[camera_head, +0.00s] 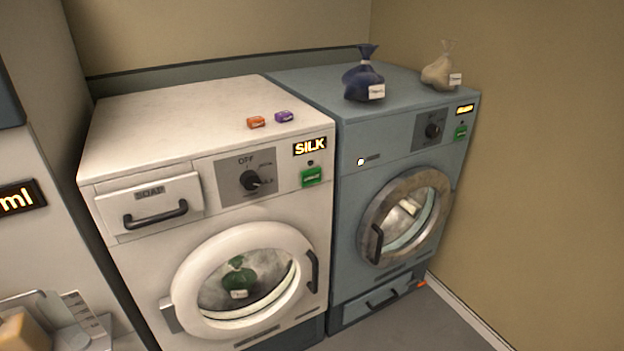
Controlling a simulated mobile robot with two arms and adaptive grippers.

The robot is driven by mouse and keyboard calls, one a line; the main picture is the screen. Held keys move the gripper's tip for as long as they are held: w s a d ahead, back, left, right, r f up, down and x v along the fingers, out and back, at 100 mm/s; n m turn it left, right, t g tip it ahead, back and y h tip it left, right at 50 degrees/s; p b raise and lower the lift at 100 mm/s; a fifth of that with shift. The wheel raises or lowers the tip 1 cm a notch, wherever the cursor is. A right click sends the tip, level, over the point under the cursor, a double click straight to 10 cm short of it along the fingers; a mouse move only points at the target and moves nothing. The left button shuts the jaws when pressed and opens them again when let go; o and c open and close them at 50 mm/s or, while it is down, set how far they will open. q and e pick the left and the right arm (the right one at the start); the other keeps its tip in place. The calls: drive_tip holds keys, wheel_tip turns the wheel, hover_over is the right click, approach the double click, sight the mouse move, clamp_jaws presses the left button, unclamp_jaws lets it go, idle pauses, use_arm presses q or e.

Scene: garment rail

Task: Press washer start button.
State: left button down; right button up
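A white washer (150,250) stands in the middle left, with a drawer marked SOAP (152,207) that looks shut. Its dark knob (251,180) sits on a grey panel, and its lit display (310,147) reads SILK. A green start button (312,176) is below the display at the panel's right end. The round door (200,262) is shut, and a green tied bag (239,279) shows behind its glass. Neither of my grippers is in view.
A blue-grey machine (352,210) stands right of the washer, with a blue bag (363,80) and a beige bag (440,70) on top. Orange (256,122) and purple (284,116) small blocks lie on the washer. Space before the washer's panel looks clear.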

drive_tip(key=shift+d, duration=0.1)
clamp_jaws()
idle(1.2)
